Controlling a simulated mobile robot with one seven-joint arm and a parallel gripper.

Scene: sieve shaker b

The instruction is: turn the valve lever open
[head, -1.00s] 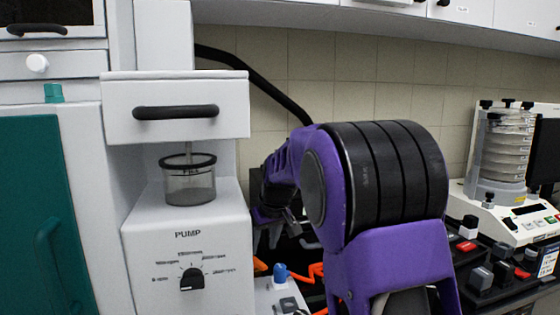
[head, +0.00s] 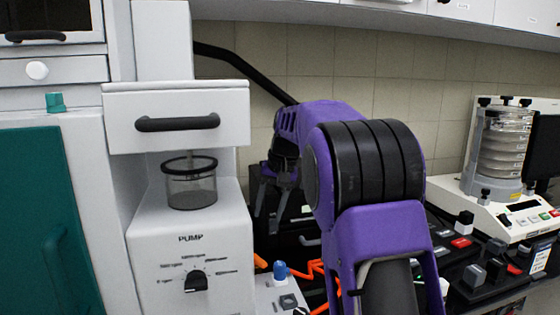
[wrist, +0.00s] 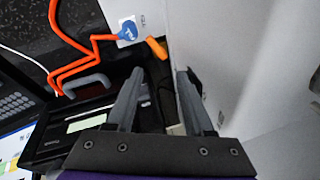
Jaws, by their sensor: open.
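My gripper (wrist: 160,75) is open and empty, its two grey fingers apart. In the head view my gripper (head: 272,200) hangs to the right of the pump housing, above the blue knob. A blue knob-like part (wrist: 128,31) sits on a small white box (wrist: 118,12) ahead of the fingers in the wrist view. A short orange piece (wrist: 157,47) stands out beside it, just beyond the fingertips. I cannot tell for sure which of these is the valve lever. The blue part (head: 280,270) also shows in the head view. No finger visibly touches either part.
The white pump housing (head: 190,245) with its dial is close on the left. An orange hose (wrist: 72,70) bends across the bench beside a black device with a grey handle (wrist: 86,83). A sieve shaker (head: 500,190) stands at the right.

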